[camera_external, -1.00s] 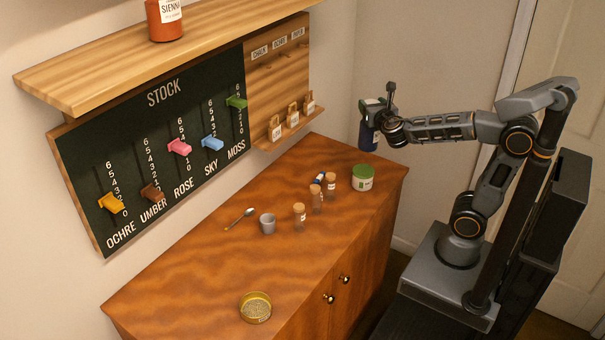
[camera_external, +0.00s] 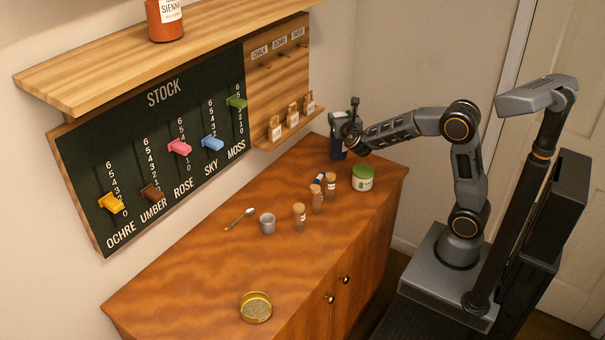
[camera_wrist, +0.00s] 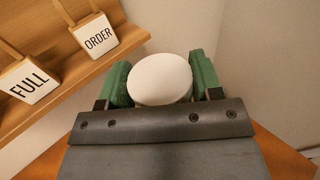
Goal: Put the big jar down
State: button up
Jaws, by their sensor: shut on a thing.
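Part of the jar is hidden behind my gripper.
A green-lidded white jar (camera_external: 362,178) stands right of the big jar. Several corked vials (camera_external: 299,217), a grey cup (camera_external: 267,223), a spoon (camera_external: 240,218) and a brass dish (camera_external: 256,307) are on the table. The tag ledge (camera_external: 290,132) is close on the left.

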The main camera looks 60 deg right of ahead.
jog(key=shift+w+d+f, duration=0.1)
jog(key=shift+w+f, duration=0.45)
jog(key=shift+f, duration=1.6)
jog(key=shift+f+b, duration=0.2)
jog(key=shift+b, duration=0.2)
jog(key=o, duration=1.6)
jog(key=shift+r, duration=0.15)
